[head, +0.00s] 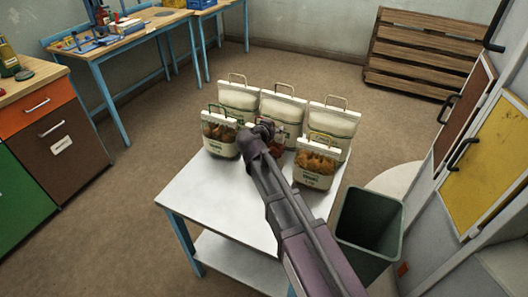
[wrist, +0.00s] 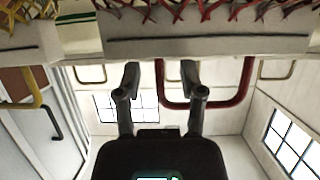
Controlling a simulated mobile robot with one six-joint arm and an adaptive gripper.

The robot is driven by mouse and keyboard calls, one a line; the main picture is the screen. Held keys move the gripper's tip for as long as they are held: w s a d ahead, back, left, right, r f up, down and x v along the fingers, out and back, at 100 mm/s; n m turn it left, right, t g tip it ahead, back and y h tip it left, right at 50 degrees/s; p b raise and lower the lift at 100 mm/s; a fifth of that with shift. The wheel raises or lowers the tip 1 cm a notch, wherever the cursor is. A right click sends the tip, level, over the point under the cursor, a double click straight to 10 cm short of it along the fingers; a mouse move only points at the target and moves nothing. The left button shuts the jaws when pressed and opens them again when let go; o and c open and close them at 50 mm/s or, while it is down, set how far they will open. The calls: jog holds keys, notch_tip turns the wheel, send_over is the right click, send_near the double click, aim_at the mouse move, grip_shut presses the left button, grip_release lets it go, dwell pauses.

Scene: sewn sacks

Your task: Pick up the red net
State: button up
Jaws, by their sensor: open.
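The red net, a sack with a red mesh (wrist: 195,12) and a red handle, is at the top of the wrist view. Its red loop handle (wrist: 215,103) hangs toward the middle of that view. My gripper (wrist: 160,76) is open. One side of the handle shows between my two fingers, and the right finger overlaps the loop; I cannot tell whether they touch. In the head view my gripper (head: 263,130) is over the front row of sacks, and the red net (head: 279,152) is mostly hidden behind my arm.
A sack with brownish contents (head: 219,137) stands left of the red net, and one with orange contents (head: 316,164) stands right. Three white sacks (head: 239,98) stand behind. All are on a white table (head: 205,190). A dark bin (head: 369,222) is at the table's right.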

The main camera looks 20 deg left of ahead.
grip_shut()
jog(key=shift+r, duration=0.15)
dwell(0.4)
jog(key=shift+r+p, duration=1.65)
jog(key=shift+p, duration=0.2)
jog(key=s+d, duration=0.2)
jog(key=s, duration=0.5)
jog(key=s+d+r+p, duration=0.1)
jog(key=s+d, duration=0.2)
jog(key=s, duration=0.5)
jog(key=shift+d+r, duration=0.2)
jog(key=shift+d, duration=0.05)
